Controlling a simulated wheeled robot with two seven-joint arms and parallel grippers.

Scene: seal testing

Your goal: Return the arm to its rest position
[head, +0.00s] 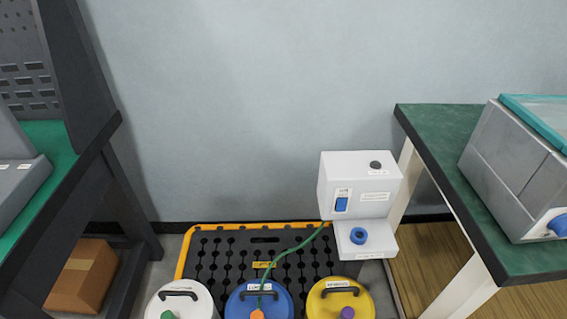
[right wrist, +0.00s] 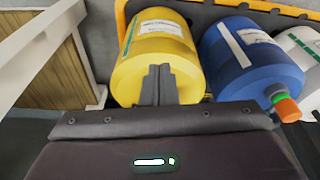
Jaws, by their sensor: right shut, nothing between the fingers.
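My right gripper (right wrist: 158,72) shows in the right wrist view, with its dark fingers together and nothing between them. It is in front of the yellow drum (right wrist: 168,45), and part of that drum is hidden behind the fingers. I cannot tell how far apart they are. Neither gripper nor arm shows in the head view, and my left gripper is not in view.
A white drum (head: 190,305), a blue drum (head: 268,304) and the yellow drum stand by a black pallet (head: 215,257). A green hose (head: 293,249) runs from the white tester (head: 358,187) to the blue drum. Green-topped benches stand left (head: 62,145) and right (head: 437,130).

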